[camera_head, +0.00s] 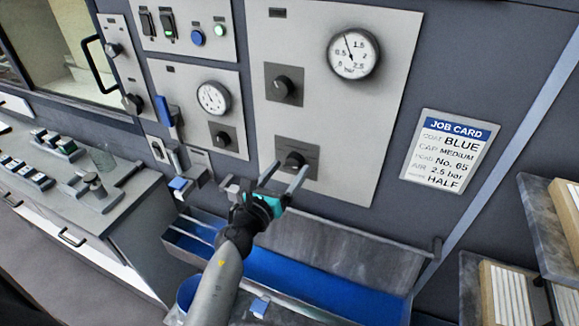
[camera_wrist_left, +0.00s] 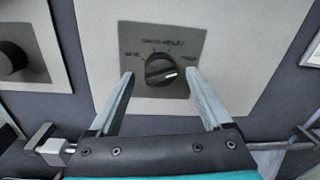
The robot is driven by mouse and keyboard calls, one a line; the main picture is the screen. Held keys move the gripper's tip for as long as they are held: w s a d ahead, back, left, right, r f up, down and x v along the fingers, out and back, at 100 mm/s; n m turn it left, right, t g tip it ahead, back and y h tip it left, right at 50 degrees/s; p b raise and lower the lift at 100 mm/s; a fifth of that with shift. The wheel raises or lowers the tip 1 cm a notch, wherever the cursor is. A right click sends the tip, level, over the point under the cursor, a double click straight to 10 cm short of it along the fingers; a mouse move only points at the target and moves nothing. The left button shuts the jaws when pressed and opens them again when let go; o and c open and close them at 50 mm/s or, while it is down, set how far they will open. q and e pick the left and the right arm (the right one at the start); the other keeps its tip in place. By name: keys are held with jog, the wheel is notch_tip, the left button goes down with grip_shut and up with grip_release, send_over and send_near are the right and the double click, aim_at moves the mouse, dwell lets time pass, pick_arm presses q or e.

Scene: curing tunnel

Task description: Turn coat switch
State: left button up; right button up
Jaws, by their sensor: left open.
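A black rotary switch (camera_head: 293,160) sits on a dark square plate at the bottom of the large grey panel. In the left wrist view the switch (camera_wrist_left: 159,70) shows a white mark pointing right. The small lettering around it is too blurred to read for sure. My left gripper (camera_head: 286,175) is open just in front of the switch, and in the wrist view its fingertips (camera_wrist_left: 160,74) appear on either side of it. I cannot tell whether they touch it. My right gripper is not in view.
Another knob (camera_head: 284,84) and a pressure gauge (camera_head: 353,52) are higher on the panel. A job card (camera_head: 445,151) reading BLUE hangs at right. A blue-lined trough (camera_head: 340,285) lies below. A smaller panel with a gauge (camera_head: 213,98) is at left.

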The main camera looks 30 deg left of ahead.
pick_arm(q)
jog(key=shift+w, duration=0.6)
grip_shut()
dwell(0.4)
